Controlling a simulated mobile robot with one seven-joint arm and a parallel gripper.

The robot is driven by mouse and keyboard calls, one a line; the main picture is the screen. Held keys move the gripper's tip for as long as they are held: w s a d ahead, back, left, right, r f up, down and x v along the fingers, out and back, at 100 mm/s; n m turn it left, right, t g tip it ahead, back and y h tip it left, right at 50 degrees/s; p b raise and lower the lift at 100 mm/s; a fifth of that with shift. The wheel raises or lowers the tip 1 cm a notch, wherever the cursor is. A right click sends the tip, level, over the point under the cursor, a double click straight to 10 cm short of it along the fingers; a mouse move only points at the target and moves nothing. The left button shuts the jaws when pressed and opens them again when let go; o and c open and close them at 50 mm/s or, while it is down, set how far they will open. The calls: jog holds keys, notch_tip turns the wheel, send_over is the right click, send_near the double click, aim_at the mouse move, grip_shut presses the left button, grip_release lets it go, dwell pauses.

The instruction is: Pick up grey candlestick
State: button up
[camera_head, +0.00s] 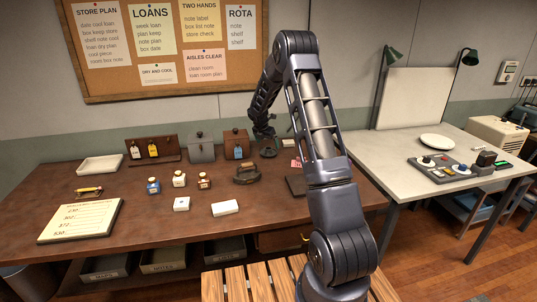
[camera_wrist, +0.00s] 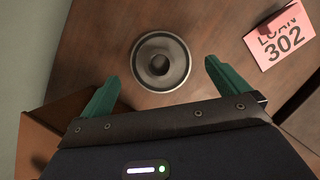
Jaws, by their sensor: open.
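The grey candlestick (camera_wrist: 161,62) shows in the wrist view from above as a round, stepped grey base with a dark socket in its middle. It stands on the brown wooden table. My gripper (camera_wrist: 162,74) is open, with its two green fingers spread left and right of the candlestick's near side. Nothing is held, and I see no finger touching it. In the head view my gripper (camera_head: 266,136) is at the back of the brown table, and the candlestick is hard to make out there.
A pink card marked 302 (camera_wrist: 281,36) lies right of the candlestick. A brown wooden box (camera_wrist: 54,122) is close to the left finger.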

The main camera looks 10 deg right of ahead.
aim_at(268, 148)
jog(key=shift+x, duration=2.75)
jog(key=shift+a, duration=0.2)
jog(key=c, duration=1)
